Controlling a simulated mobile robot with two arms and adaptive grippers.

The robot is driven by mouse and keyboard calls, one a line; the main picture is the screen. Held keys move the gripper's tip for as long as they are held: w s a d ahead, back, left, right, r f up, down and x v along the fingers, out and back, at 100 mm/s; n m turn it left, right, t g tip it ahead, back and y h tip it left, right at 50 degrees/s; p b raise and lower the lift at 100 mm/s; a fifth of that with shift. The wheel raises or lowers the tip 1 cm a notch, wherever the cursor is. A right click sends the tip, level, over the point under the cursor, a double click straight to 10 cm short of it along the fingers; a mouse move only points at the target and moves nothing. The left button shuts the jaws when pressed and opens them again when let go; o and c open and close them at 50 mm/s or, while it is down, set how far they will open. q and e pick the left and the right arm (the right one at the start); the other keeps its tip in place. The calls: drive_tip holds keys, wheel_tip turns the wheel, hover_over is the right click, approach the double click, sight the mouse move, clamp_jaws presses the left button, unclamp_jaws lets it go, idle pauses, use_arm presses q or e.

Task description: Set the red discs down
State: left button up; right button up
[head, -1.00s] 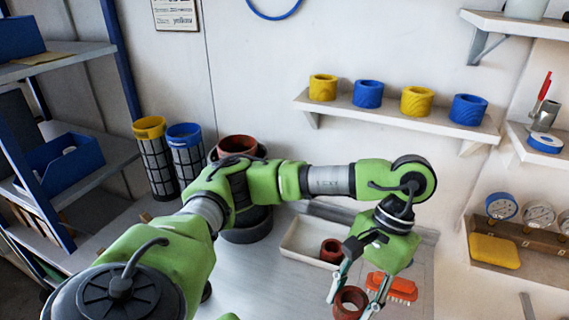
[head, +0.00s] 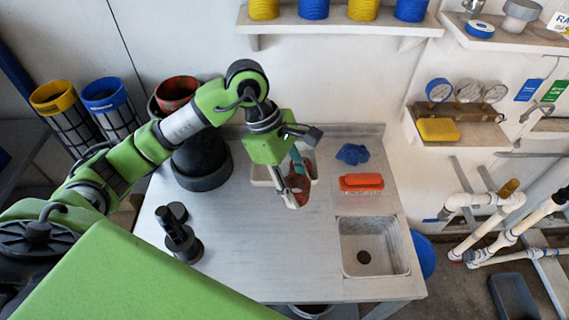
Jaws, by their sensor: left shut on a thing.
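My left gripper (head: 299,180) points down over the grey bench and is shut on a red ring-shaped disc (head: 299,187). The held disc is partly hidden by the fingers. A pale tray (head: 262,174) lies just behind the gripper, mostly covered by it; what is in the tray cannot be made out clearly. My right gripper is not in view.
An orange brush (head: 361,182) and a blue cloth or glove (head: 352,153) lie right of the gripper. A sink (head: 372,246) is at the front right. A black fixture (head: 179,233) stands at the front left. The bench (head: 268,246) between them is clear.

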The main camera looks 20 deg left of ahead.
use_arm(q)
drive_tip(key=n, duration=0.1)
drive_tip(key=w+n+t, duration=0.1)
drive_tip(key=n, duration=0.1)
drive_tip(key=n+t, duration=0.1)
drive_tip(key=n, duration=0.1)
drive_tip(key=shift+w+a+r+p, duration=0.15)
drive_tip(key=shift+w+r+p, duration=0.25)
drive_tip(key=n+t+y+p, duration=0.25)
drive_tip(key=n+p, duration=0.25)
drive_tip(key=n, duration=0.4)
hover_over(284, 164)
drive_tip(key=s+a, duration=0.3)
drive_tip(key=s, duration=0.1)
drive_tip(key=shift+y, duration=0.35)
drive_tip(key=f, duration=0.7)
drive_tip(key=shift+w+d+f, duration=0.1)
drive_tip(key=shift+w+d, duration=0.05)
drive_tip(key=shift+w, duration=0.1)
drive_tip(key=shift+w+a+f, duration=0.25)
drive_tip(key=shift+a+f, duration=0.1)
drive_tip(key=shift+f, duration=0.15)
wheel_tip(284, 164, down, 3)
drive_tip(key=shift+f, duration=0.1)
drive_tip(key=shift+f, duration=0.15)
